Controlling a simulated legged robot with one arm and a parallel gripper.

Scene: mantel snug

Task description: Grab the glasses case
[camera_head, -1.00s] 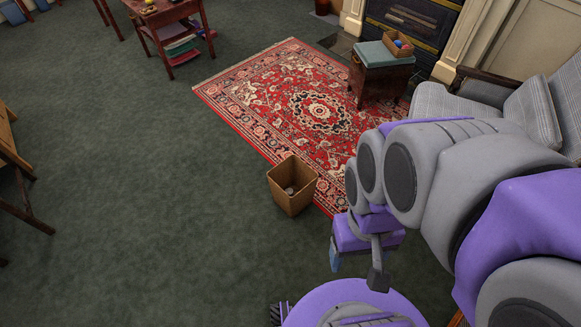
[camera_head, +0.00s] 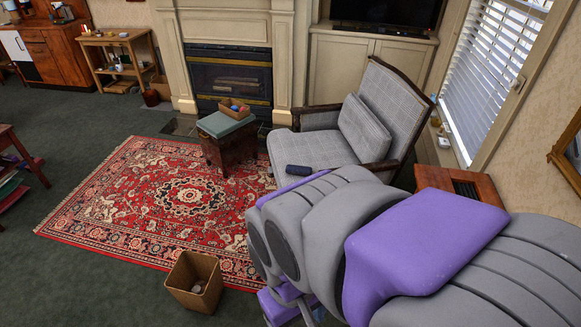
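A small dark, elongated object (camera_head: 299,170), which looks like the glasses case, lies on the seat of the grey checked armchair (camera_head: 318,120). It is near the seat's front left part, beyond my arm. My gripper (camera_head: 288,308) shows only in part at the bottom edge, below my grey and purple arm. Its fingertips are cut off or hidden, so I cannot see whether it is open or shut. It is well apart from the dark object, lower and nearer to me.
A wicker waste basket (camera_head: 195,282) stands at the near edge of the red rug (camera_head: 150,205). A footstool (camera_head: 227,140) with a small basket (camera_head: 235,108) on it stands left of the armchair. A wooden side table (camera_head: 462,182) is to its right. Green floor at left is open.

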